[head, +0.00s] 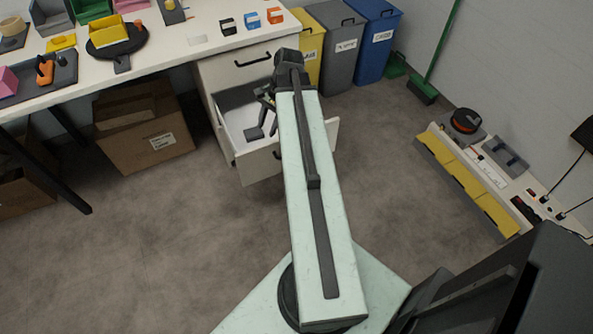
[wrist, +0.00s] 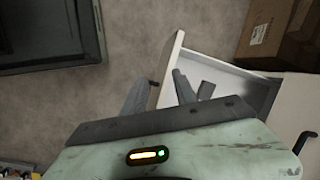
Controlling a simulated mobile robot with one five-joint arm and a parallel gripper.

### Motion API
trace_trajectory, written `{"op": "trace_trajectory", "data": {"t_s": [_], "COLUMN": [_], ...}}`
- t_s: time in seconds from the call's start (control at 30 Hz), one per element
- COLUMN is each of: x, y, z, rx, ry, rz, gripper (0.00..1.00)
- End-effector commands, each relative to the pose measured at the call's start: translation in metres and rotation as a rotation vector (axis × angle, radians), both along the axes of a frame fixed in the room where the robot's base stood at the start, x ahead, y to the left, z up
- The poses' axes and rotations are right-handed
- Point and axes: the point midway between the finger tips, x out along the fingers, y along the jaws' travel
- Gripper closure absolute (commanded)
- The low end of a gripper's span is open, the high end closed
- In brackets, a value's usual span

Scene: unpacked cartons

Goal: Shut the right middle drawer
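The right middle drawer (head: 262,164) stands pulled out of the white cabinet under the table, with its grey interior showing. In the wrist view its white front panel (wrist: 172,62) runs slantwise, with a dark handle on the outer face. My gripper (wrist: 156,84) is open, its two dark fingers spread. In that view one finger appears over the floor outside the panel and the other over the drawer's inside. I cannot tell whether either finger touches the panel. My arm hides part of the drawer in the head view.
The closed top drawer (head: 252,61) is above it. A cardboard box (head: 143,132) stands to the left under the table (head: 170,48). Yellow, grey and blue bins (head: 373,45) stand to the right. A low shelf unit (head: 462,172) lies by the right wall. Floor in front is clear.

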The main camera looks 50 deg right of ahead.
Motion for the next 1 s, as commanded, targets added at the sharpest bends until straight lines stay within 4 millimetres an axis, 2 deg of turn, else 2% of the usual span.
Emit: {"op": "trace_trajectory", "data": {"t_s": [0.03,0.1,0.2,0.3,0.57,0.67,1.0], "x": [-0.014,-0.032,-0.053,-0.065,-0.069,-0.066,-0.049], "y": [-0.027,-0.055,-0.083,-0.098,-0.102,-0.1,-0.084], "z": [-0.047,-0.068,-0.086,-0.093,-0.093,-0.103,-0.158], "rx": [0.029,0.068,0.111,0.137,0.146,0.145,0.144], "ry": [-0.001,0.0,0.001,0.0,0.0,0.0,-0.001], "rz": [-0.107,-0.241,-0.379,-0.457,-0.485,-0.484,-0.483], "gripper": [0.66,0.66,0.66,0.66,0.66,0.66,0.66]}}
